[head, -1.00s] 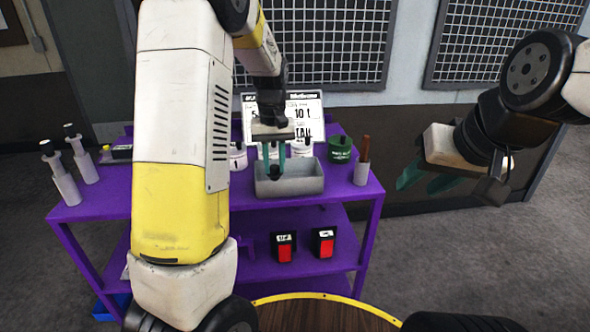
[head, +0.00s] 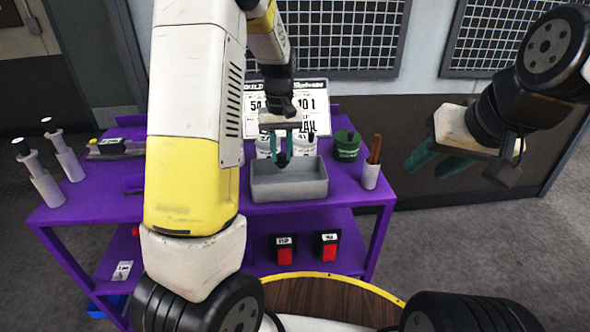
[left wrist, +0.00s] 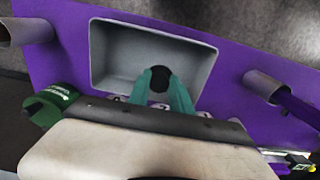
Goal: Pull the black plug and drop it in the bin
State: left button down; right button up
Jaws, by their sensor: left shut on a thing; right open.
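The black plug (head: 281,161) is held between the teal fingertips of my left gripper (head: 283,152). It also shows as a dark round end in the left wrist view (left wrist: 160,77). My left gripper is shut on it. The grey open bin (head: 290,191) stands on the purple bench top. The plug is over the bin's opening, towards its back side; its exact height above the floor of the bin is hard to tell. The bin looks empty in the left wrist view (left wrist: 105,55). My right gripper (head: 437,163) is open and empty, to the right of the bench.
A green pot (head: 346,147) and white pots stand behind the bin, before a printed sign (head: 312,92). A white holder with a brown handle (head: 371,172) stands to its right. Two grey cylinders (head: 47,187) stand far left. Red-fronted boxes (head: 285,254) sit on the lower shelf.

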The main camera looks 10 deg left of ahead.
pick_arm(q)
jog(key=shift+f, duration=1.05)
jog(key=c, duration=1.1)
grip_release()
jog(key=shift+r, duration=0.1)
notch_tip(320, 180, up, 7)
jog(key=shift+r, duration=0.35)
